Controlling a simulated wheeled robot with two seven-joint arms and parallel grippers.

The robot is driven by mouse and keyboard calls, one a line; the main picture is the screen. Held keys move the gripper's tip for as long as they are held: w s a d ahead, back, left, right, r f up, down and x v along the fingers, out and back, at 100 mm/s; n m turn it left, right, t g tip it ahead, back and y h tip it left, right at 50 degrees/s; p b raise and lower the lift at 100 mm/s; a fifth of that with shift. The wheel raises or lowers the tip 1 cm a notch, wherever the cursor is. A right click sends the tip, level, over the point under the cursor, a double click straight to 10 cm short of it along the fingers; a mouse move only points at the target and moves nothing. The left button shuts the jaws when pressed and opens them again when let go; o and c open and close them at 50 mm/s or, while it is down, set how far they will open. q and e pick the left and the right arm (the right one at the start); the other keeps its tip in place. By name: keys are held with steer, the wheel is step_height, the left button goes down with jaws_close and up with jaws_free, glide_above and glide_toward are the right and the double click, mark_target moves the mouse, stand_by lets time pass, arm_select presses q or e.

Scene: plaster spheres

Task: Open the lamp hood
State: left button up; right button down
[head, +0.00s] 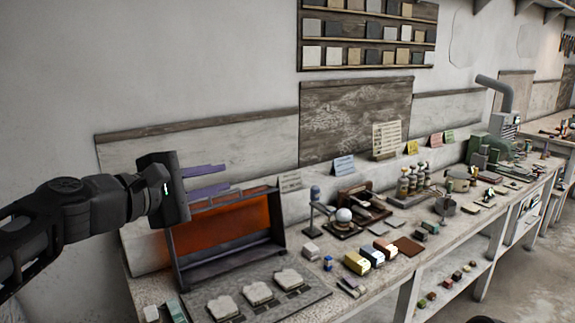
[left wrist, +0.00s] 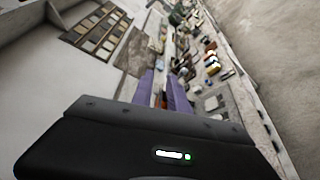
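The lamp hood (head: 222,228) is a dark-framed box on the bench at the lower left of the head view. Its front shows a glowing orange inside, with a dark ledge along the bottom. My left gripper (head: 207,179) is at the hood's top edge, its two purple fingers pointing right and spread apart. The lower finger overlaps the top edge in the picture; I cannot tell whether it touches. In the left wrist view the fingers (left wrist: 164,92) stand apart, with a narrow reddish strip seen between them. My right gripper is not in view.
A dark tray (head: 313,290) with pale broken slabs (head: 258,292) lies in front of the hood. A white sphere on a stand (head: 343,215), small coloured boxes (head: 371,256) and bottles fill the bench to the right. The wall with a sample shelf (head: 368,68) rises behind.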

arm_select(q)
steer(key=w+f+g+y+b, duration=0.1)
steer(key=w+f+g, duration=0.1)
steer(key=f, duration=1)
steer(key=w+f+g+y+b, duration=0.1)
steer(key=w+f+y+b, duration=0.1)
steer(key=f, duration=1)
steer(key=s+f+m+g+y+b, duration=0.1)
steer(key=s+f+m+g, duration=0.15)
steer(key=f, duration=1.05)
steer(key=s+f+m+g+y+b, duration=0.1)
steer(key=s+f+m+b, duration=0.15)
steer(key=f, duration=1.05)
steer(key=s+d+f+m+g+b, duration=0.1)
steer(key=s+f+m+g, duration=0.1)
steer(key=s+f, duration=0.55)
steer(key=s+d+f+m+g+b, duration=0.1)
steer(key=s+f, duration=0.3)
steer(key=f, duration=0.6)
steer(key=s+d+f+m+g+b, duration=0.1)
steer(key=s+d+f+m, duration=0.1)
steer(key=s+f, duration=0.4)
steer(key=s+d+f+m+g+b, duration=0.1)
steer(key=s+f+m+g, duration=0.1)
steer(key=s+f, duration=0.4)
steer(key=s+m, duration=0.1)
steer(key=s, duration=0.4)
steer(key=shift+d+f+m+b, duration=0.3)
steer(key=shift+d+b, duration=0.1)
